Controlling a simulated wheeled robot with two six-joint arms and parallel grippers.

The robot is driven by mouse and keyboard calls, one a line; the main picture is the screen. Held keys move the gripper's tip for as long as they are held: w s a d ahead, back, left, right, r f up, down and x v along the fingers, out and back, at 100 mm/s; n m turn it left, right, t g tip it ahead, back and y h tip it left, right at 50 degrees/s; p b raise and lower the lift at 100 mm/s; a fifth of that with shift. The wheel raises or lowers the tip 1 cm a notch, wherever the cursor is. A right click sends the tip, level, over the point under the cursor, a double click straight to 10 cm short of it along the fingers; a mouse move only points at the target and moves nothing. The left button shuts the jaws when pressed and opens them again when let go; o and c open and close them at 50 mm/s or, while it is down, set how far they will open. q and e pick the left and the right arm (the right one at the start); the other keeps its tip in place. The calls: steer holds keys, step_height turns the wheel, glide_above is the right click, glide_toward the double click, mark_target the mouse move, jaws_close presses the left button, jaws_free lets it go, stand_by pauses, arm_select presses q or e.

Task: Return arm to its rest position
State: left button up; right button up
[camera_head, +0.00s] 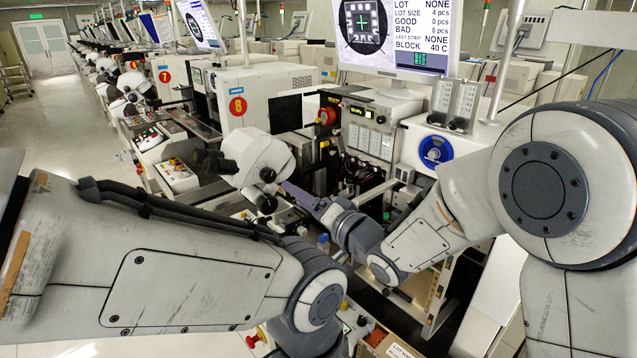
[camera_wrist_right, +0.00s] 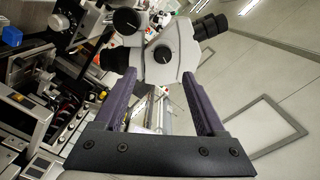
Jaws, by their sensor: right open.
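My right arm reaches in from the right in the head view, and its purple-fingered gripper (camera_head: 300,194) is beside the white microscope (camera_head: 258,160) of the wire bonding machine. In the right wrist view the two fingers of the right gripper (camera_wrist_right: 158,95) stand wide apart with nothing held between them. The microscope also shows there, beyond the fingertips (camera_wrist_right: 165,58). My left arm crosses the lower left of the head view, and its gripper is out of the picture at the bottom.
A monitor (camera_head: 400,38) stands above the machine's front panel (camera_head: 370,115). A blue reel (camera_head: 435,151) sits on the machine at the right. A small box with a label (camera_head: 398,349) is at the bottom. A row of similar machines runs back along an open aisle (camera_head: 60,120) at the left.

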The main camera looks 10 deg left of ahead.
steer(key=s+d+f+n+g+h, duration=0.2)
steer(key=s+d, duration=0.4)
steer(key=s, duration=0.4)
steer(key=s+d+f+n+g+h, duration=0.3)
steer(key=s+d+f+g+h, duration=0.2)
steer(key=s, duration=0.5)
steer(key=s+d+f+n+g+h, duration=0.2)
steer(key=s+d+f+g+h, duration=0.2)
steer(key=s+d, duration=0.4)
steer(key=shift+s+d+n+h, duration=0.15)
steer(key=shift+s+n+h, duration=0.25)
steer(key=shift+s+h, duration=0.65)
